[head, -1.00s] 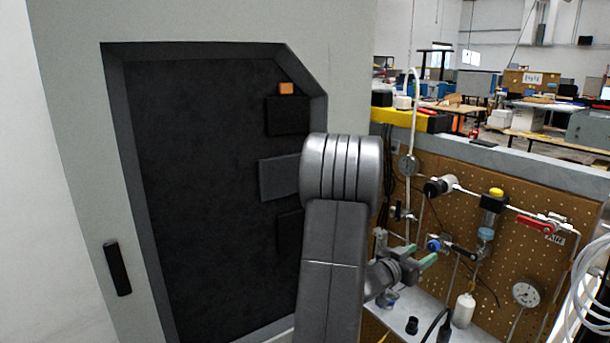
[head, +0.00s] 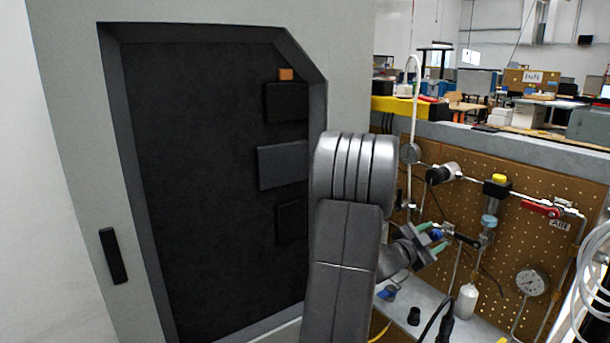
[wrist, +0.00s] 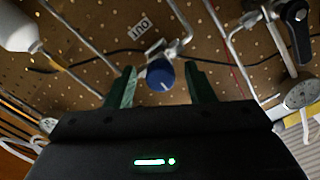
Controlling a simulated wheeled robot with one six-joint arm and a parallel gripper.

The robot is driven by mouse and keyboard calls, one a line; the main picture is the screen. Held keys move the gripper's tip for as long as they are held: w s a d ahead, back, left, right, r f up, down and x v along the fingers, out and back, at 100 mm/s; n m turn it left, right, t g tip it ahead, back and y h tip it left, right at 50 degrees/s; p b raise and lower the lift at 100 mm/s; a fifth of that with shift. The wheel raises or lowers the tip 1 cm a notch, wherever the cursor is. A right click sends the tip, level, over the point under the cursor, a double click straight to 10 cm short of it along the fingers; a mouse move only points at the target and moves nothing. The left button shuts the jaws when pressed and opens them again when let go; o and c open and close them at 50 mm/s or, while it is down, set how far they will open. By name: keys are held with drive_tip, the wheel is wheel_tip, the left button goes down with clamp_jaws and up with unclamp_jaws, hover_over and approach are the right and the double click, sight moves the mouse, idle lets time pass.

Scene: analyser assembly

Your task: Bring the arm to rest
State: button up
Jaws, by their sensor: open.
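My gripper (head: 431,239) shows in the head view beyond my grey arm, in front of the pegboard (head: 480,163). Its two green fingers stand apart. In the wrist view the gripper (wrist: 161,88) is open, and a blue round knob (wrist: 160,74) shows between the fingertips. The fingers look clear of the knob, though the depth gap is hard to judge. In the head view the blue knob (head: 437,235) sits by the fingers, partly hidden by them.
A grey cabinet with a dark recessed panel (head: 215,180) stands at the left. The pegboard carries pipes, a red-handled valve (head: 540,208) and a gauge (head: 531,281). A white bottle (head: 466,300) and a black cap (head: 414,316) are on the ledge below.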

drive_tip(key=m+b, duration=0.3)
drive_tip(key=m, duration=0.3)
drive_tip(key=shift+m, duration=0.3)
drive_tip(key=m+b, duration=0.1)
drive_tip(key=m, duration=0.2)
drive_tip(key=shift+b, duration=0.4)
drive_tip(key=shift+m+b, duration=0.45)
drive_tip(key=shift+m, duration=1.35)
